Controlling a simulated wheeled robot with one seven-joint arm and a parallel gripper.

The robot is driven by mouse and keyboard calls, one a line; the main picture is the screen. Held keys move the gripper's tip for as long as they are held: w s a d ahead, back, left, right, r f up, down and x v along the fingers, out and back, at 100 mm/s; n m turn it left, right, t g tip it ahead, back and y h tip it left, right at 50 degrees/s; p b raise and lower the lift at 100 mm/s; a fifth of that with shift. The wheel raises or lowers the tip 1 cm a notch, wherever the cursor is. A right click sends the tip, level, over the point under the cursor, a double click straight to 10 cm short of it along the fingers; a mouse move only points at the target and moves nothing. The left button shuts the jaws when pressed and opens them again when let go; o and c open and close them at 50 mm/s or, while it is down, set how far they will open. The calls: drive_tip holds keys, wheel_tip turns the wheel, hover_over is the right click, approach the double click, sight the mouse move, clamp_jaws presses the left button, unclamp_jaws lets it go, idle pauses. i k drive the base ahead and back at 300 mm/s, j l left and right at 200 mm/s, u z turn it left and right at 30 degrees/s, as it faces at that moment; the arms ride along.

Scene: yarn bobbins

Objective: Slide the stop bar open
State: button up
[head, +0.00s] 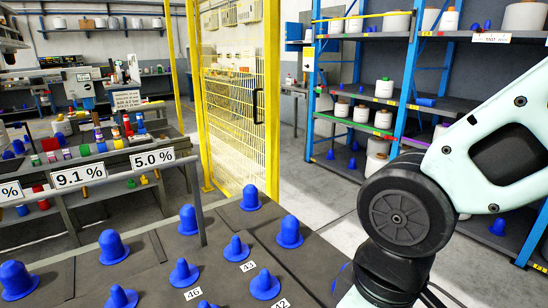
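I cannot pick out a stop bar for certain. A thin grey bar (198,203) stands upright at the far edge of the dark table and joins a rail bearing percent signs. A yellow mesh gate (236,110) behind the table has a black handle (257,106) on its right side and looks closed. My white and black arm fills the right of the head view. My gripper is outside the picture, so its fingers and anything in them are hidden.
The dark table (228,218) holds several blue cones (288,232) beside number labels. Blue shelving (318,80) with bobbins stands at the right. A bench with coloured spools (101,135) is at the left. Grey floor (310,200) shows between table and shelving.

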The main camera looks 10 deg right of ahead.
sight(413, 12)
drive_tip(key=i+l+z, duration=0.15)
drive_tip(key=l+z, duration=0.3)
drive_tip(key=i+l+z, duration=0.15)
drive_tip(key=z, duration=0.3)
drive_tip(key=i+l+z, duration=0.2)
drive_tip(key=i+z, duration=0.2)
drive_tip(key=i+l+z, duration=0.1)
drive_tip(key=z, duration=0.35)
drive_tip(key=i+l+z, duration=0.1)
drive_tip(key=i+z, duration=0.2)
drive_tip(key=i, duration=0.8)
drive_tip(key=i+j+u, duration=0.15)
drive_tip(key=i+u, duration=0.8)
drive_tip(key=i+l+u, duration=0.25)
drive_tip(key=i+u, duration=0.25)
drive_tip(key=i+j+u, duration=0.15)
drive_tip(key=i+u, duration=0.2)
drive_tip(key=i, duration=0.45)
drive_tip(key=i+l+u, duration=0.1)
drive_tip(key=i+u, duration=0.25)
drive_tip(key=i, duration=0.45)
drive_tip(key=i+z, duration=0.1)
drive_tip(key=i, duration=0.7)
drive_tip(key=i+j, duration=0.2)
drive_tip(key=i, duration=0.6)
drive_tip(key=l+z, duration=0.05)
